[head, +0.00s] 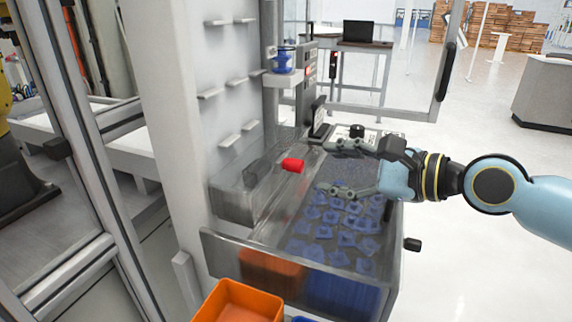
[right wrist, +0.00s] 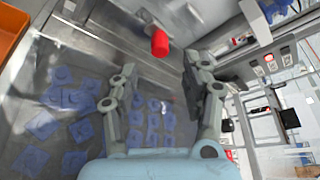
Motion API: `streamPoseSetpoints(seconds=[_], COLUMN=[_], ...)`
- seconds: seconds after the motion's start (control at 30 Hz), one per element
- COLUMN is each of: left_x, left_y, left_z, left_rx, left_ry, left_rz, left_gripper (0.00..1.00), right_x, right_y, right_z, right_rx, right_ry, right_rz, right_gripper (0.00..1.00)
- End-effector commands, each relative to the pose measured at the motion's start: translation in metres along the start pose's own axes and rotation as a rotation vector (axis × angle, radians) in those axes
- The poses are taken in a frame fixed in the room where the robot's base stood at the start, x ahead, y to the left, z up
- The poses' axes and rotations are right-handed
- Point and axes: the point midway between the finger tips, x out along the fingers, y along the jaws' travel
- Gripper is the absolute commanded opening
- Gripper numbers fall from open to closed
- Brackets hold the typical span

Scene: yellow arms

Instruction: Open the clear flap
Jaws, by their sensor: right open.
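The clear flap (head: 262,181) is a see-through panel at the front of the machine, left of centre in the head view. A red knob (head: 293,165) sticks out from it; it also shows in the right wrist view (right wrist: 160,43). My right gripper (head: 326,168) is open and empty, reaching in from the right. Its two fingers point at the knob, which lies just beyond the fingertips and between their lines. No contact shows. The flap's exact edges are hard to make out through the clear material. My left gripper is not in view.
A clear-walled bin (head: 393,262) holding several blue parts (head: 345,239) lies under my right gripper. An orange bin (head: 238,300) stands at the front. A blue part (head: 283,62) sits on a small shelf above. A black-handled frame (head: 446,72) stands behind. Open floor lies to the right.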

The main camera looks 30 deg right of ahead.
Motion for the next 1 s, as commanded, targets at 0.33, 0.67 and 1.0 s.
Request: streamPoseSetpoints(seconds=[0.33, 0.67, 1.0], left_x=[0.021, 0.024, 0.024], left_y=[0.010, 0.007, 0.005], left_z=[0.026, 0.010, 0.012], left_rx=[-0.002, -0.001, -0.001], left_ry=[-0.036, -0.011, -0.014], left_rz=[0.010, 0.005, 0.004], left_gripper=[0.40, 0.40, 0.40], right_x=[0.069, 0.091, 0.091], right_y=[0.001, 0.000, 0.000], right_z=[0.001, 0.001, 0.000], right_rx=[0.005, 0.000, 0.000], right_ry=[-0.005, -0.002, -0.001], right_rz=[-0.002, 0.000, 0.001], right_gripper=[0.47, 0.47, 0.28])
